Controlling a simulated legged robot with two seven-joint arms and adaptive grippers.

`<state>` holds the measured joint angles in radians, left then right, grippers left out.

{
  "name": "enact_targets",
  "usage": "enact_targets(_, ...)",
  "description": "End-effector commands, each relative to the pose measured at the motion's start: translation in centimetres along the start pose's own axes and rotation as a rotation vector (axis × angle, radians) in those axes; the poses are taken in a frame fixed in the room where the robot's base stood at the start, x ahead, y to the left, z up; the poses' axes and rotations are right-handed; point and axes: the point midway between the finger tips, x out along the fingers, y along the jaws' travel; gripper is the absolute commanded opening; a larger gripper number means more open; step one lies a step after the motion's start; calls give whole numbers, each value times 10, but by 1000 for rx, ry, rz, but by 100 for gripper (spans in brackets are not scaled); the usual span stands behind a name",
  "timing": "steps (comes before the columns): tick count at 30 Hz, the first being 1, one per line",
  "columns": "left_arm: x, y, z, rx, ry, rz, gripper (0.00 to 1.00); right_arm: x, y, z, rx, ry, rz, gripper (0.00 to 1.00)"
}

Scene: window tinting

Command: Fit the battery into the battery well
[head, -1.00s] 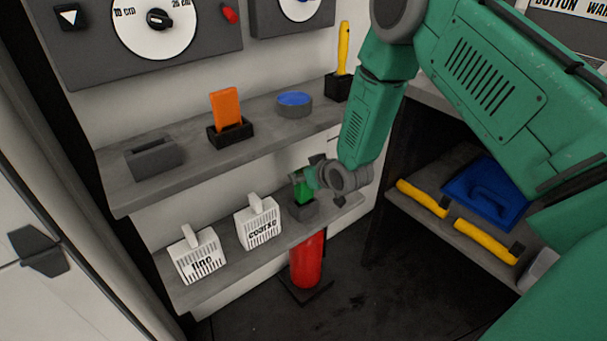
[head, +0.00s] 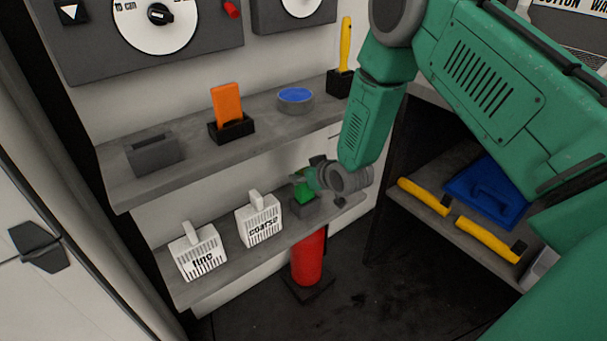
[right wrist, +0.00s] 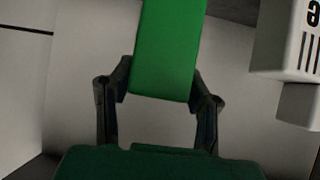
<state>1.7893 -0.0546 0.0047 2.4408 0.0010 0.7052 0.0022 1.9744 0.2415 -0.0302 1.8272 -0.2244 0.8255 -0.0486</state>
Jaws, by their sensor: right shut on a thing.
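The battery appears to be the green block (head: 304,194) at the right end of the lower shelf. My right gripper (head: 309,181) is at its upper part, and in the right wrist view its two fingers are shut on the green block (right wrist: 165,50). A dark grey box (head: 306,209) is directly below the block; I cannot tell whether the block's lower end is inside it. A grey holder with a slot in its top (head: 154,155) stands empty on the upper shelf. Neither is marked as the battery well. My left gripper is not in view.
The upper shelf (head: 185,165) also holds an orange block (head: 227,103) in a black holder, a blue-topped tin (head: 295,100) and a yellow-handled tool (head: 346,45). White "fine" (head: 198,253) and "coarse" (head: 258,221) boxes stand left of my right gripper. A red cylinder (head: 308,258) is below.

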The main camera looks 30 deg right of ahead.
Motion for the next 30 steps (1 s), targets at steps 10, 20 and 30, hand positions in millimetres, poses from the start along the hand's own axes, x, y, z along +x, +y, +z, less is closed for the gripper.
enact_targets(10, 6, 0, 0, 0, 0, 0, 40, 5, 0, 7, 0, 2, 0, 0)
enact_targets(20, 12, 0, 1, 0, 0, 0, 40, 10, 0, 14, 0, 2, 0, 0)
enact_targets(30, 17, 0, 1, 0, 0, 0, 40, 15, 0, 21, 0, 2, 0, 0)
